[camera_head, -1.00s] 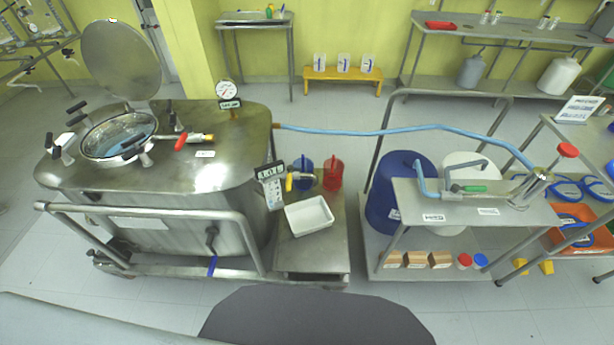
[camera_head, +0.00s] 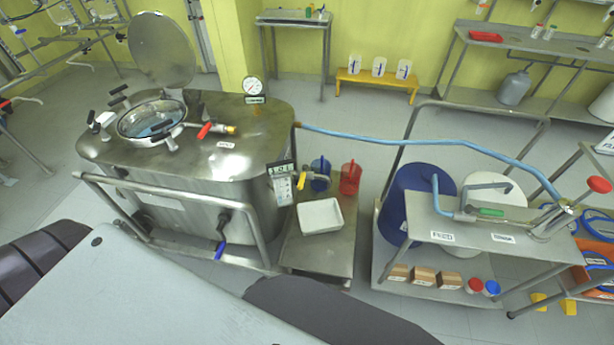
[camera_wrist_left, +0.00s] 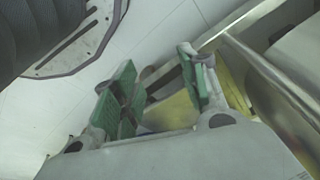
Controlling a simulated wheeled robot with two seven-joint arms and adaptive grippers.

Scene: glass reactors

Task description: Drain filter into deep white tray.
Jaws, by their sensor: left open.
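The deep white tray (camera_head: 320,218) stands on a low metal stand (camera_head: 318,255) beside the big steel vessel (camera_head: 190,170) in the head view. The filter is a metal fitting (camera_head: 545,225) on the metal cart (camera_head: 470,225) labelled "Filter", at the right. A blue hose (camera_head: 430,142) runs from the vessel to it, and a short blue pipe (camera_head: 435,195) stands at the cart's left end. A green-handled valve (camera_head: 490,212) sits on its line. My left gripper (camera_wrist_left: 162,92) shows in the left wrist view, its green-padded fingers apart and nothing between them. My right gripper is out of view.
Blue (camera_head: 320,172) and red (camera_head: 350,177) jugs stand behind the tray. A blue drum (camera_head: 405,200) and a white drum (camera_head: 490,188) stand by the cart. A steel rail (camera_head: 165,195) runs along the vessel's front. Floor is open behind the stand.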

